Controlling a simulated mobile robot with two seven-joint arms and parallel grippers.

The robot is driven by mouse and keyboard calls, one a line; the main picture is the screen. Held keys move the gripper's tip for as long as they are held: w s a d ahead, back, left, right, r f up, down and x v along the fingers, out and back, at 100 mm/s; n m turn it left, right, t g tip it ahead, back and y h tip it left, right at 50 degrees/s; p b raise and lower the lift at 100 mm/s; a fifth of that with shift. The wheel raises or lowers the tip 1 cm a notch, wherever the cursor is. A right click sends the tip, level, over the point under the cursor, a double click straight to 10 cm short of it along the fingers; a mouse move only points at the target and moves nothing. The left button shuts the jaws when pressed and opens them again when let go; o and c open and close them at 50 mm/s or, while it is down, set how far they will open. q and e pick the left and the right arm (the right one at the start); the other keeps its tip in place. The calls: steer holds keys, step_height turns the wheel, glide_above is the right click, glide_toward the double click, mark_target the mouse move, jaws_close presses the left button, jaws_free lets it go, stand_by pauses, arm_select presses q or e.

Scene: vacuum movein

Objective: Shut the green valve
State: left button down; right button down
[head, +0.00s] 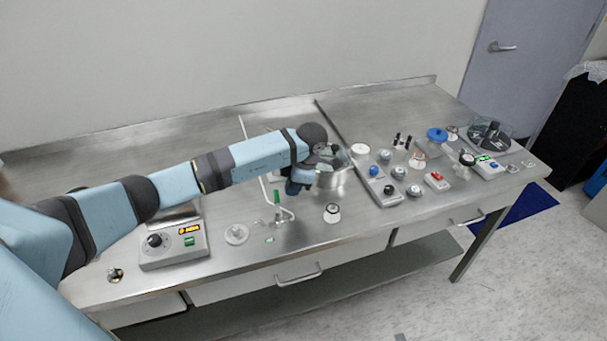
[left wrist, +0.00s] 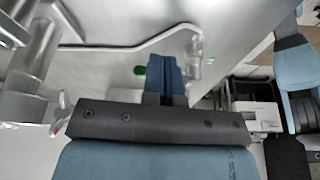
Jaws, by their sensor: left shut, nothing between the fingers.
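The green valve (head: 277,197) shows in the head view as a small upright green piece on the glass tubing, near the middle of the bench's front part. My left gripper (head: 293,188) is just right of it and looks close. In the left wrist view the blue fingers of my left gripper (left wrist: 166,78) are shut together with nothing between them. Contact with the valve is not visible. My right gripper is not in view.
Bent glass tubing (head: 262,182) rises beside the valve. A metal vessel (head: 336,181) stands close behind my left gripper. A hotplate with a lit display (head: 174,246) is at left, a small round flask (head: 332,213) at front. Several knobs and bottles crowd the right. The back left bench is clear.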

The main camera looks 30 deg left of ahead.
mark_target(277, 196)
arm_select(q)
steer(key=shift+s+a+f, duration=0.1)
steer(key=shift+s+a, duration=0.55)
steer(key=shift+a, duration=0.05)
steer(key=shift+a, duration=0.1)
steer(key=shift+s+a+f+n, duration=0.1)
steer(key=shift+s+a+n, duration=0.3)
steer(key=shift+a+n, duration=0.25)
steer(key=shift+s+a, duration=0.1)
steer(key=shift+s, duration=0.05)
